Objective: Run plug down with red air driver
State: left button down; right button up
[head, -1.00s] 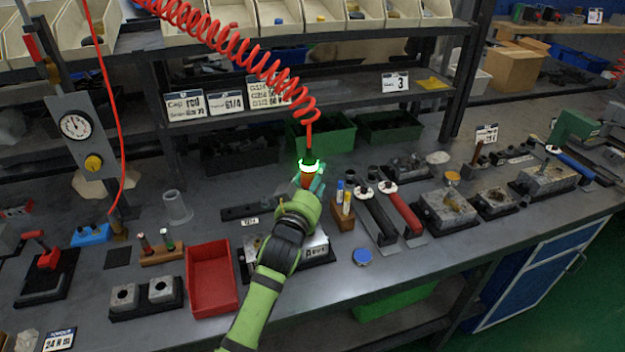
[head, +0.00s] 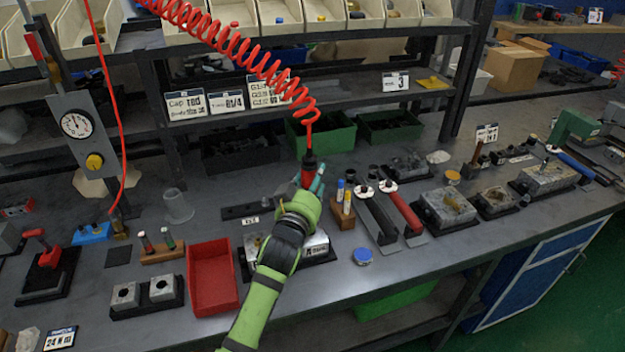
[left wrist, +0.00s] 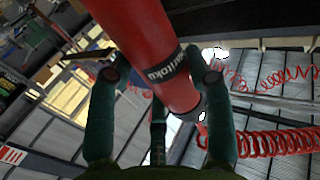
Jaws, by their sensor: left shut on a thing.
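My left gripper (head: 312,190) is shut around the red air driver (head: 308,172), which hangs upright below the red coiled hose (head: 260,72). In the left wrist view the gripper's green fingers (left wrist: 160,110) close around the driver's red body (left wrist: 145,40). The gripper is above the metal valve block (head: 316,243) on its dark base. My arm hides part of that block, and the plug and the driver's lower tip cannot be made out. My right gripper is not in view.
A red tray (head: 211,280) stands left of my arm. A wooden holder (head: 342,214) with small tubes and a blue-lidded jar (head: 362,256) are close on the right. Black and red-handled tools (head: 402,208) lie further right. A shelf with bins stands behind.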

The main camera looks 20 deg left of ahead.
aim_at(313, 157)
pick_arm(q)
jog(key=shift+d+f, duration=0.1)
jog(key=shift+f, duration=0.25)
dwell(1.0)
jog(key=shift+r, duration=0.15)
jog(key=shift+w+r+p, duration=0.15)
jog(key=shift+r+p, duration=0.35)
jog(key=shift+p, duration=0.2)
jog(key=shift+r, duration=0.4)
notch_tip(313, 157, up, 6)
jog(key=p, duration=0.6)
jog(key=shift+r, duration=0.2)
jog(key=shift+f, duration=0.1)
